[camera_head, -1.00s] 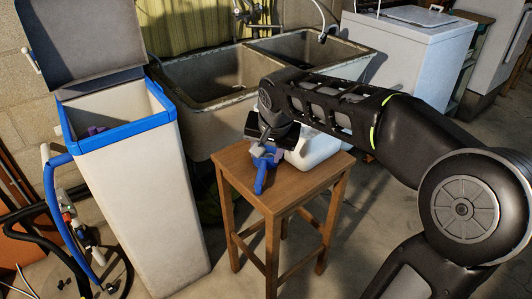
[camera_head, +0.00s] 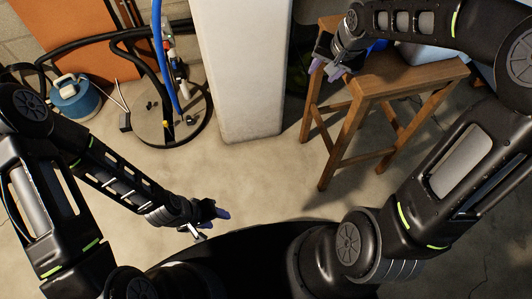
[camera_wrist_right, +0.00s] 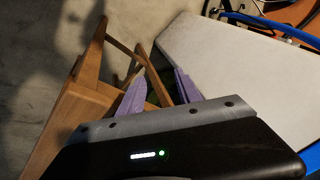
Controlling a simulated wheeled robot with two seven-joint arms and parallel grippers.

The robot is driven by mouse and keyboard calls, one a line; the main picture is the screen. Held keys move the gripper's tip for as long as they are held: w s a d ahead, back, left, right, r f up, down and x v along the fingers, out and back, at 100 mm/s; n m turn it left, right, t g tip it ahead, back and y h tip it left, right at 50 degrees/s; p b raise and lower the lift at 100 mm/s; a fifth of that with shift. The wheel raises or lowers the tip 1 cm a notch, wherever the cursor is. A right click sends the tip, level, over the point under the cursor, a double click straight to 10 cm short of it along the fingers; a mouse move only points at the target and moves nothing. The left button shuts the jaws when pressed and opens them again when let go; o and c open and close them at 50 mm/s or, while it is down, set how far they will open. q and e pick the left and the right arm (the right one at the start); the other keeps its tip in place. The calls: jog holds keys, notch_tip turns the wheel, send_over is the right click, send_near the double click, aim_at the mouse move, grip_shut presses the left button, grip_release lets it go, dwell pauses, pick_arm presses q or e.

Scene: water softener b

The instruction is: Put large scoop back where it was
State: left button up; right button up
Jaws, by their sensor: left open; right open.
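The large scoop (camera_head: 378,46) appears as a blue patch on the wooden stool (camera_head: 405,78), mostly hidden behind my right arm. My right gripper (camera_head: 325,69) is open and empty beside the stool's left edge, apart from the scoop. In the right wrist view, the purple fingers of this gripper (camera_wrist_right: 158,92) are spread with nothing between them, between the stool (camera_wrist_right: 62,125) and the white softener tank (camera_wrist_right: 235,75). My left gripper (camera_head: 212,214) is open and empty, low over the floor near my base.
The white softener cabinet (camera_head: 240,70) stands left of the stool; its top is out of view. A white container (camera_head: 432,54) is on the stool. Hoses, a round-based stand (camera_head: 170,115) and a blue canister (camera_head: 75,97) are at left. The middle floor is clear.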

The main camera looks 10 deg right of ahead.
jog(key=s+a+f+n+g+y, duration=0.1)
jog(key=s+a+f, duration=0.2)
jog(key=a+f, duration=0.4)
jog(key=s+a+f+n+g+y, duration=0.1)
jog(key=s+a+f+n, duration=0.1)
jog(key=a+f, duration=0.45)
jog(key=s+a+f+n, duration=0.1)
jog(key=s+a+f, duration=0.3)
jog(key=s+f, duration=0.3)
jog(key=s+a+f+n+g+y, duration=0.1)
jog(key=s+a+f, duration=0.3)
jog(key=s+f, duration=0.4)
jog(key=s, duration=0.2)
jog(key=shift+s, duration=0.35)
